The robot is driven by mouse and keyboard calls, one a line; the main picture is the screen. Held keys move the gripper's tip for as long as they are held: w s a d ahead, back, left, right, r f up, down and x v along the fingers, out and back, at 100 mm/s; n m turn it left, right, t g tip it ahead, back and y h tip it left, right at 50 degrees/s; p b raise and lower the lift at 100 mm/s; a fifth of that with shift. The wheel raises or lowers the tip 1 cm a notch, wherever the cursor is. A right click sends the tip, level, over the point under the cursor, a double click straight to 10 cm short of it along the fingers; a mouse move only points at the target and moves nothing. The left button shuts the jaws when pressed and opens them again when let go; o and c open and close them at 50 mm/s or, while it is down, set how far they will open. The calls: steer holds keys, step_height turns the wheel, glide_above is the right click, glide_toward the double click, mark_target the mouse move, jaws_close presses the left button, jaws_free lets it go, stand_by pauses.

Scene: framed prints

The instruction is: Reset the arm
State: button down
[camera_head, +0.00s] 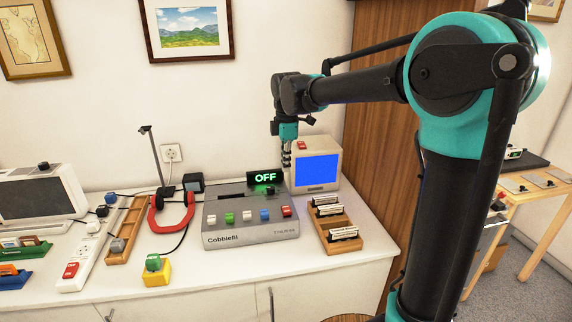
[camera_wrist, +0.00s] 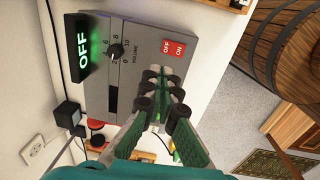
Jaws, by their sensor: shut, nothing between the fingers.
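My arm reaches in from the right side of the head view, bent at a large teal joint, with its forearm out over the table. My gripper (camera_head: 287,160) points down above the back right of a grey device (camera_head: 240,232), in front of a small monitor. In the wrist view the fingers of my gripper (camera_wrist: 163,92) are together with nothing between them. They overlap part of the grey device (camera_wrist: 150,45) there. The device bears a green OFF display (camera_head: 265,178), also seen in the wrist view (camera_wrist: 82,48), and a row of coloured buttons.
The monitor (camera_head: 316,170) has a blue screen. A wooden rack (camera_head: 322,222) with dark and white cartridges stands right of the device. The table's front edge is clear.

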steer(key=s+d+f+m+t, duration=0.1)
steer(key=s+d+f+m, duration=0.8)
steer(key=d, duration=0.3)
steer(key=s+d+f+m+t, duration=0.2)
steer(key=s+d+f+m, duration=0.8)
steer(key=s+d+m, duration=0.1)
steer(key=shift+s+d+f+m, duration=0.35)
steer(key=shift+d+m, duration=0.25)
steer(key=shift+d, duration=0.5)
steer(key=shift+r, duration=0.1)
